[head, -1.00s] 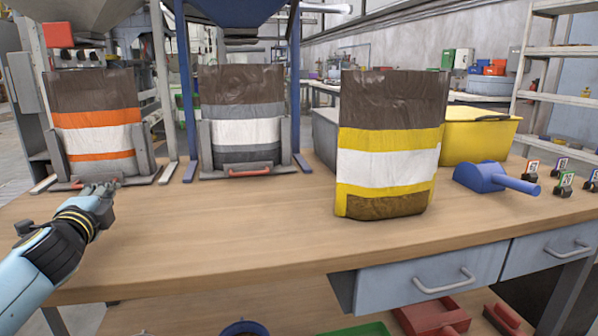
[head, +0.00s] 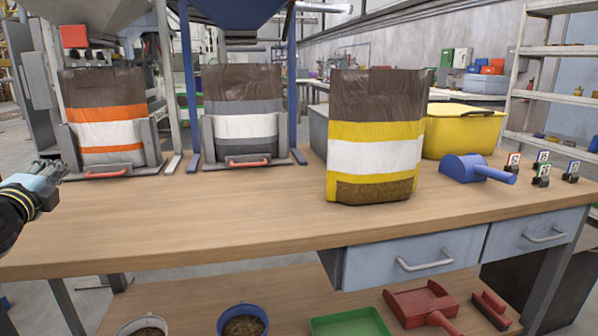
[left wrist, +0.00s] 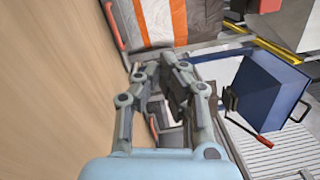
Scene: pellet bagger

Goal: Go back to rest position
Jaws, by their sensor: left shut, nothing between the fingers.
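My left gripper (head: 50,172) is at the left edge of the head view, over the table's left end and short of the orange-striped bag. It is shut and empty; its fingers (left wrist: 165,75) also show in the left wrist view. The orange-striped bag (head: 105,115) stands upright in a grey holder under a hopper. The grey-striped bag (head: 245,125) stands in a second holder beside it. The yellow-striped bag (head: 375,155) stands upright on the bench. My right gripper is not in view.
The wooden bench (head: 220,215) is clear at its front left. A blue scoop (head: 470,168), a yellow bin (head: 465,133) and several small tag holders (head: 541,170) are on the right. A red dustpan (head: 420,302), a green tray (head: 350,323) and buckets (head: 243,320) are below.

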